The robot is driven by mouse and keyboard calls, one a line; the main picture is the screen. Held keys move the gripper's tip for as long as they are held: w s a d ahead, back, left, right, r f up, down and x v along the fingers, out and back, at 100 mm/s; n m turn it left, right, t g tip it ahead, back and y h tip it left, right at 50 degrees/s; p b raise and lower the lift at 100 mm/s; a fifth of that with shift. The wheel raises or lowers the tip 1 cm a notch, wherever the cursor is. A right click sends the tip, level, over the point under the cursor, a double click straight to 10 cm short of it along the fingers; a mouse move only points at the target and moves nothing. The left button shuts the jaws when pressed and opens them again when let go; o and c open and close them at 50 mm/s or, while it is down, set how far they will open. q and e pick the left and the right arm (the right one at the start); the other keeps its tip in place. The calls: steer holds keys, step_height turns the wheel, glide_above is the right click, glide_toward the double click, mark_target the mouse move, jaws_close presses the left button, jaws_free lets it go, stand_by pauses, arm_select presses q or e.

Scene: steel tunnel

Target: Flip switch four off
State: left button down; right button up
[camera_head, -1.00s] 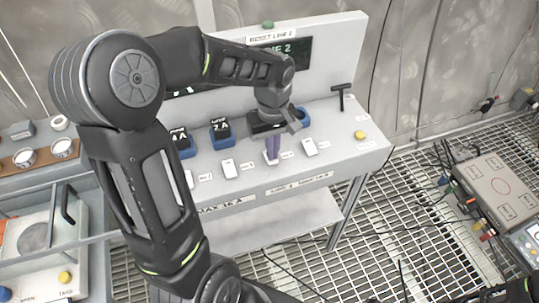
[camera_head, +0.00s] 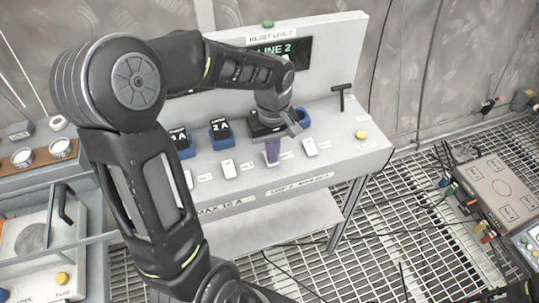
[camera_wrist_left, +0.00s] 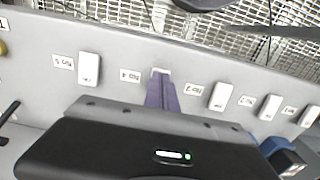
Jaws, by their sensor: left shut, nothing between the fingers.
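My left gripper (camera_head: 272,162) is shut, its purple fingers pointing down at the front of the grey console (camera_head: 225,190). In the left wrist view its fingertips (camera_wrist_left: 161,76) are at the switch labelled No 4 (camera_wrist_left: 161,70) and hide most of it. The fingers seem to touch the switch; its on or off position cannot be told. White switch five (camera_wrist_left: 89,68) and white switch three (camera_wrist_left: 220,96) stand on either side of it, apart from the fingers. My right gripper does not show.
More white switches (camera_head: 229,168) line the console front. Blue-framed meters (camera_head: 219,132) and a dark LINE 2 display (camera_head: 292,53) are behind. A black T-handle (camera_head: 341,96) and a yellow button (camera_head: 361,135) are to the right. Grating floor (camera_head: 400,230) lies in front.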

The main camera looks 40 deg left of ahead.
arm_select(q)
steer(key=shift+r+p, duration=2.5)
steer(key=shift+r, duration=0.95)
